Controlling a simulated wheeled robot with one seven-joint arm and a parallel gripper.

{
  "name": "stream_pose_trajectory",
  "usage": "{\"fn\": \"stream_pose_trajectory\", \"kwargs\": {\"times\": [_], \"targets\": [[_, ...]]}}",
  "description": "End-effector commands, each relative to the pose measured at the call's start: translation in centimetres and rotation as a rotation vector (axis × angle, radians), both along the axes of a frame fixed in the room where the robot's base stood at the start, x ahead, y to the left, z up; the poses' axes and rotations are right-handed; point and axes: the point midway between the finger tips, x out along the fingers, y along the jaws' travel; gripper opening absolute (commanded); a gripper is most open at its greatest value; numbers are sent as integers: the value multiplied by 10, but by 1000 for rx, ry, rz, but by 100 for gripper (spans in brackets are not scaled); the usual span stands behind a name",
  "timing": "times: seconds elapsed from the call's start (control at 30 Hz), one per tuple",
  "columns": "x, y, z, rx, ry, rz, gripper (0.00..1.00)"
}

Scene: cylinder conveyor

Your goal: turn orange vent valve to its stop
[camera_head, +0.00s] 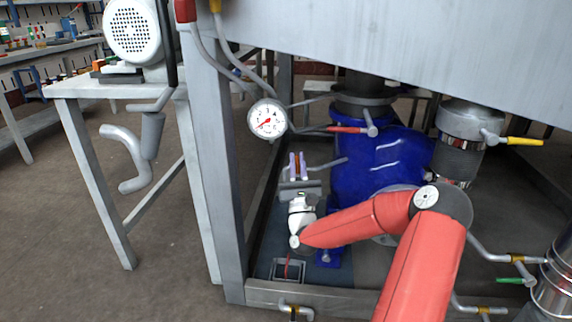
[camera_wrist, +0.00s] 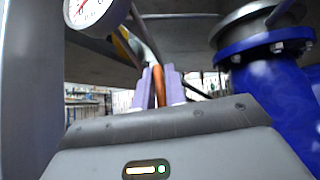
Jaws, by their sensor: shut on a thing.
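The orange vent valve's handle (camera_wrist: 158,88) shows in the wrist view as a narrow orange upright bar between my two purple fingers. My gripper (camera_wrist: 160,78) is shut on it, with a finger on either side. In the head view my gripper (camera_head: 298,163) is left of the blue vessel and below the round gauge, fingers pointing up. A thin orange sliver (camera_head: 297,167) shows between the fingers there. The valve's body and its stop cannot be made out, so the handle's turn angle is unclear.
The blue vessel (camera_head: 375,165) stands close right of my gripper. A white gauge (camera_head: 267,119) is above it, near a grey frame post (camera_head: 215,170). A red-handled valve (camera_head: 347,130) and yellow-handled valve (camera_head: 525,141) are to the right. A side table (camera_head: 75,88) stands left.

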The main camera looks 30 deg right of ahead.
Motion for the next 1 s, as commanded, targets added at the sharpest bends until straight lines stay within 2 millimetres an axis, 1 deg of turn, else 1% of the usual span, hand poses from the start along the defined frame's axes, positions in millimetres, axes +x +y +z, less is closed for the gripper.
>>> {"fn": "stream_pose_trajectory", "kwargs": {"times": [0.03,0.23,0.7,0.73,0.87,0.9,1.0], "targets": [[-1,-4,-2,17,-8,-2,0],[-4,-10,-1,52,-33,-1,0],[-5,-12,-1,62,-42,-1,0],[-5,-12,-1,62,-42,-1,15],[-5,-12,-1,61,-41,-1,32],[-5,-12,-1,61,-41,-1,34],[-4,-12,0,60,-42,0,34]]}}
